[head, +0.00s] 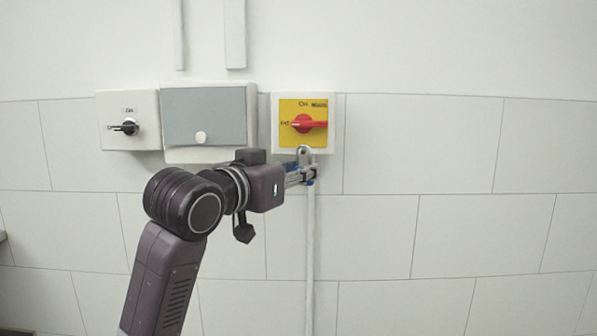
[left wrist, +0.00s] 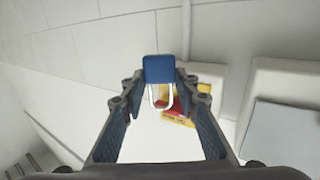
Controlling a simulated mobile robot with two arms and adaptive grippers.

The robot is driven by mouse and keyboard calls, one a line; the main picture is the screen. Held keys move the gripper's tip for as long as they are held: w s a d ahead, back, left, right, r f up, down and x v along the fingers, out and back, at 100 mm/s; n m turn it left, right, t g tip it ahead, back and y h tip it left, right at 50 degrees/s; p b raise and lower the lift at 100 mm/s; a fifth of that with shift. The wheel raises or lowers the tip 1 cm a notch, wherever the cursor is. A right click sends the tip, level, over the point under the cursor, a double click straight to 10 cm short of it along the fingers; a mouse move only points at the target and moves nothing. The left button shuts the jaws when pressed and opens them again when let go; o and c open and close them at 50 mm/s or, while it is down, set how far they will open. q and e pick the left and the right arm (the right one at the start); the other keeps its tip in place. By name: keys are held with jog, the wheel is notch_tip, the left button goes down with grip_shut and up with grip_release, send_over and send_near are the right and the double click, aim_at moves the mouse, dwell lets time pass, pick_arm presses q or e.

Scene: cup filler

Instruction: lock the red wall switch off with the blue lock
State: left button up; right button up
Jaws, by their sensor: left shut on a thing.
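The red wall switch (head: 307,123) sits on a yellow plate in a white box on the wall, with its handle lying horizontal. The left wrist view shows part of its red and yellow face (left wrist: 178,108), behind the shackle. My left gripper (head: 311,174) is just below the box, shut on the blue lock (left wrist: 159,69). The lock's metal shackle (head: 304,153) points up near the box's lower edge. I cannot tell whether it touches the switch. The gripper hides most of the lock body in the head view. My right gripper is not in view.
A grey-fronted box (head: 206,115) and a white box with a black switch (head: 127,125) are on the wall to the left. A white vertical conduit (head: 310,255) runs below the red switch. The tiled wall to the right is clear.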

aim_at(294, 169)
pick_arm(q)
jog(key=shift+w+f, duration=0.1)
jog(key=shift+w, duration=1.5)
jog(key=shift+w+f, duration=0.1)
jog(key=shift+w, duration=0.85)
jog(key=shift+w+f, duration=0.25)
jog(key=shift+w, duration=0.25)
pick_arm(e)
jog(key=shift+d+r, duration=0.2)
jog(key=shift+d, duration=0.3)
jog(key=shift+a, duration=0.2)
